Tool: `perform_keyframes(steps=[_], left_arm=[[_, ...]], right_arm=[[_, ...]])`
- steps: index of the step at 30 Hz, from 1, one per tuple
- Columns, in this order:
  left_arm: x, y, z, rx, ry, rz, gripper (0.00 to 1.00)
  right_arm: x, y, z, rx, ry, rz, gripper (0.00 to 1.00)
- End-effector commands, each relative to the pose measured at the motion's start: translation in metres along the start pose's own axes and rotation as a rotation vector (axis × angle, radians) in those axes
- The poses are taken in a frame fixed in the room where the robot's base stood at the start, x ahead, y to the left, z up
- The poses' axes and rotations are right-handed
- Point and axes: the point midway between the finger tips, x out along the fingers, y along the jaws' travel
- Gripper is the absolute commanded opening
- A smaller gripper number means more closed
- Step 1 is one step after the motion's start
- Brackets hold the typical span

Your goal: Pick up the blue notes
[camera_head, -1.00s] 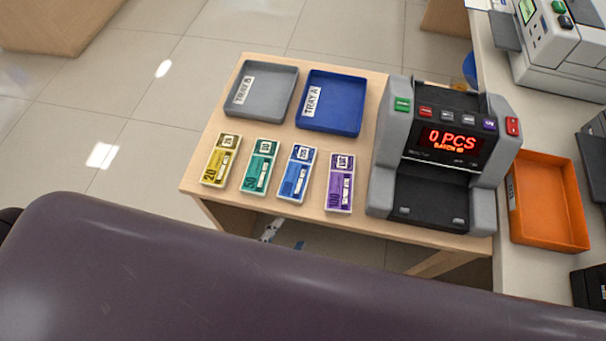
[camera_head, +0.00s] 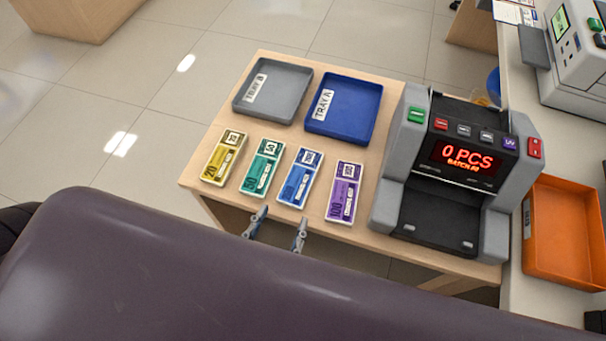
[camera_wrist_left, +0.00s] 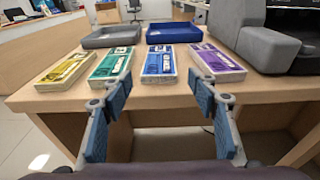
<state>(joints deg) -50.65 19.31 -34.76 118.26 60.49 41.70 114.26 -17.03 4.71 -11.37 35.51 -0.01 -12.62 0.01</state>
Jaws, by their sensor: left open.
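The blue notes (camera_head: 299,178) lie flat as a bundle on the wooden table, between the green notes (camera_head: 262,167) and the purple notes (camera_head: 343,192). The blue bundle also shows in the left wrist view (camera_wrist_left: 159,64), centred beyond the fingers. My left gripper (camera_head: 278,229) is at the table's front edge, just short of the blue notes, its two fingertips apart and nothing between them. In the left wrist view the open fingers (camera_wrist_left: 160,92) frame the space in front of the blue bundle. My right gripper is not seen.
Yellow notes (camera_head: 225,157) lie left of the green ones. A grey tray (camera_head: 290,92) and a blue tray (camera_head: 350,125) stand behind the bundles. A counting machine (camera_head: 405,170) stands close on the right, and an orange tray (camera_head: 565,270) is beyond it.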

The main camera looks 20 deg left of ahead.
Motion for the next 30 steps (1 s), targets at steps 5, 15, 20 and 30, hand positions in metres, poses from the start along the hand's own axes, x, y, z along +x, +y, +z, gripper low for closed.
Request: perform_keyframes(steps=[5,15,20,30], left_arm=[[0.032,0.001,0.005,-0.002,-0.006,0.004,0.54],[0.068,0.000,0.002,0.001,-0.003,0.001,0.54],[0.090,0.001,0.004,0.001,-0.005,0.002,0.54],[0.116,0.000,0.001,0.001,-0.001,0.000,0.54]], right_arm=[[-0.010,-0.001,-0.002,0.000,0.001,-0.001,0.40],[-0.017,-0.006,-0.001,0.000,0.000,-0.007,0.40],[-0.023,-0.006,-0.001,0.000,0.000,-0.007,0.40],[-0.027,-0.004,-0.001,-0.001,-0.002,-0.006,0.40]])
